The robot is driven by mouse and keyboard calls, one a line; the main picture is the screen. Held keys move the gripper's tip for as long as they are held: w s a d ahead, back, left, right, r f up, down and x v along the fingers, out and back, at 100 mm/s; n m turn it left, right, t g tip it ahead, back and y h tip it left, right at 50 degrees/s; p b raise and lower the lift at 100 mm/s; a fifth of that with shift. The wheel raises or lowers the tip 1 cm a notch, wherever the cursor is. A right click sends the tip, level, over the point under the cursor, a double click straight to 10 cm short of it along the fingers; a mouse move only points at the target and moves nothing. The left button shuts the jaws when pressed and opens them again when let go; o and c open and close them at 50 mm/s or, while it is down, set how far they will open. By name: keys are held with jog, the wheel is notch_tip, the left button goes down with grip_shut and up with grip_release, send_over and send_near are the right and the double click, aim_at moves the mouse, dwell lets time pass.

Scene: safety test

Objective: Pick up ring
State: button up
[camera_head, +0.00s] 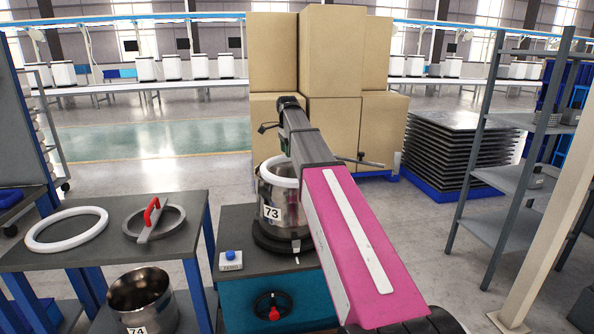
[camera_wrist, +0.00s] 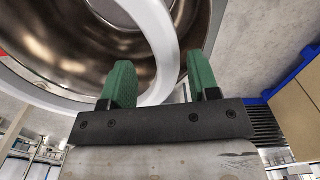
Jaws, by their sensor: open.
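A white ring (camera_head: 281,169) sits at the mouth of the steel pot (camera_head: 284,205) labelled 73 in the head view. My arm partly covers both. In the wrist view, my gripper (camera_wrist: 160,78) is open with two green fingers. The white ring (camera_wrist: 166,50) passes through the gap between them, with the pot's shiny inside (camera_wrist: 75,45) behind it. I cannot tell whether either finger touches the ring. A second white ring (camera_head: 38,241) lies flat on the left table.
The left table (camera_head: 110,254) also holds a grey ring (camera_head: 172,222) with a red handle. Pot 74 (camera_head: 140,300) stands below. Stacked cartons (camera_head: 330,60) rise behind, and a metal shelf (camera_head: 505,180) stands right.

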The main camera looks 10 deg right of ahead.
notch_tip(320, 180, down, 3)
jog(key=shift+r, duration=0.2)
grip_shut()
